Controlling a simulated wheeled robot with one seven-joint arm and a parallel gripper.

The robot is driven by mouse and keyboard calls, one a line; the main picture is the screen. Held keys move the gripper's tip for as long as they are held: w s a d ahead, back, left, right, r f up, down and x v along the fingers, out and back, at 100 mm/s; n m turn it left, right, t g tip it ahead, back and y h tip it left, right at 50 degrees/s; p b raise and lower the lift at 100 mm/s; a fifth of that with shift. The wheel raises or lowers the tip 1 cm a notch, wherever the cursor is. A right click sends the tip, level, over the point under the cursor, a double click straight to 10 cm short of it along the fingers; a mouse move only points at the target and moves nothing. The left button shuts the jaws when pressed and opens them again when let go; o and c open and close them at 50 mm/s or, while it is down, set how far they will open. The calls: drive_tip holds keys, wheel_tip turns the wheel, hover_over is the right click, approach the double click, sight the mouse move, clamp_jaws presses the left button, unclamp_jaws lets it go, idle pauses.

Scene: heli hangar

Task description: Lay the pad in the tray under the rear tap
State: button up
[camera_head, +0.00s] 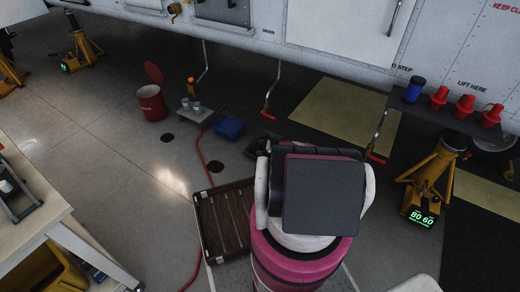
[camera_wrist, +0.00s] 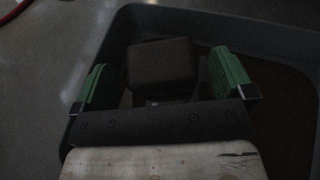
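In the wrist view my gripper (camera_wrist: 162,78) points down with its two green fingers wide apart. A dark rounded block (camera_wrist: 162,66), which may be the pad, shows between the fingers, with a gap on each side. Around and below them is a grey-rimmed tray (camera_wrist: 200,17) with a dark brown floor. Whether the block rests on that floor is too dark to tell. In the head view my arm hides the gripper and what is under it. Several thin taps hang from the aircraft belly, a left one (camera_head: 204,62), a middle one (camera_head: 273,91) and a right one (camera_head: 380,132).
A blue tray (camera_head: 229,127), a grey tray with cans (camera_head: 190,115) and an open red bin (camera_head: 152,103) stand left of my arm. A yellow jack (camera_head: 432,178) stands right.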

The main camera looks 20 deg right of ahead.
drive_tip(key=shift+r, duration=0.15)
drive_tip(key=shift+s+d+r, duration=0.15)
drive_tip(key=v, duration=1.1)
drive_tip(key=shift+d+r, duration=0.1)
drive_tip(key=shift+d, duration=0.15)
